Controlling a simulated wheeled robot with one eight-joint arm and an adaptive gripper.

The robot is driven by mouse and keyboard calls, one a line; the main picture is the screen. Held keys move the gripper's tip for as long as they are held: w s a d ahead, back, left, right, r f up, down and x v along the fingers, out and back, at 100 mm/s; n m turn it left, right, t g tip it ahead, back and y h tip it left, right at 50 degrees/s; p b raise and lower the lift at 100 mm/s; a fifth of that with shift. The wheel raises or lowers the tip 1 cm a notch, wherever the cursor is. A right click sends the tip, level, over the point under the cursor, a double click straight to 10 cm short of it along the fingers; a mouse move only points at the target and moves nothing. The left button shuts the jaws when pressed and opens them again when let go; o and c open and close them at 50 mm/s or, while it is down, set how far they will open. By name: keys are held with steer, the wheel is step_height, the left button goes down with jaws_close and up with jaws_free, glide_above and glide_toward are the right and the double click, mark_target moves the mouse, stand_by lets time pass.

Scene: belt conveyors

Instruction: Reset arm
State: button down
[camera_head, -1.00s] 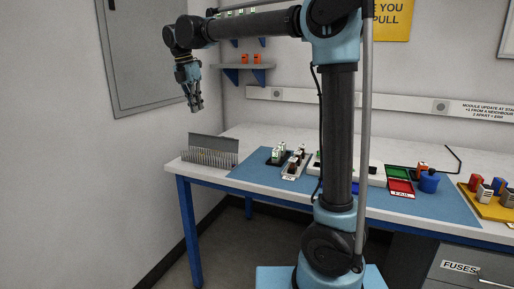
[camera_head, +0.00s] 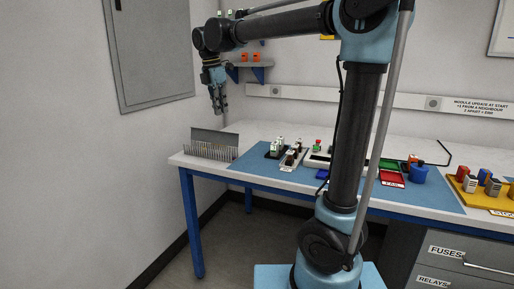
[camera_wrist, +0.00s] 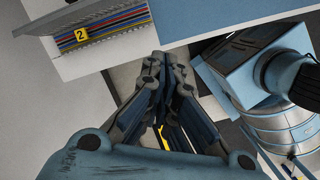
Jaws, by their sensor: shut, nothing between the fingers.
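My gripper (camera_head: 218,106) hangs from my raised arm at the upper left in the head view. It points down in the air, above and in front of the workbench's left end. Its fingers are together and empty. In the wrist view my gripper (camera_wrist: 163,85) shows from above, over the floor and the bench edge, with nothing between the fingertips. My arm's column and base fill the centre right of the head view and hide part of the bench.
The workbench (camera_head: 262,187) carries a grey comb-like rack (camera_head: 210,146) at its left end. A grey wall cabinet (camera_head: 152,50) is at left. Drawers (camera_head: 450,262) are at lower right.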

steer(key=s+d+f+m, duration=0.3)
steer(key=d+m, duration=0.1)
steer(key=d, duration=0.3)
steer(key=s+d+f+m, duration=0.3)
steer(key=d+f+m, duration=0.1)
steer(key=d, duration=0.3)
steer(key=s+d+f+m, duration=0.3)
steer(key=d+m, duration=0.1)
steer(key=d, duration=0.4)
steer(key=s+d+f+m, duration=0.5)
steer(key=s+f+m, duration=0.1)
steer(key=f, duration=0.3)
steer(key=s+d+f+m+y, duration=0.1)
steer(key=s+d+f+m, duration=0.5)
steer(key=f, duration=0.4)
steer(key=shift+s+f+m+t, duration=0.15)
steer(key=shift+s+m+t, duration=0.35)
steer(key=shift+s, duration=0.75)
steer(key=shift+w+f, duration=0.2)
steer(key=shift+w, duration=0.25)
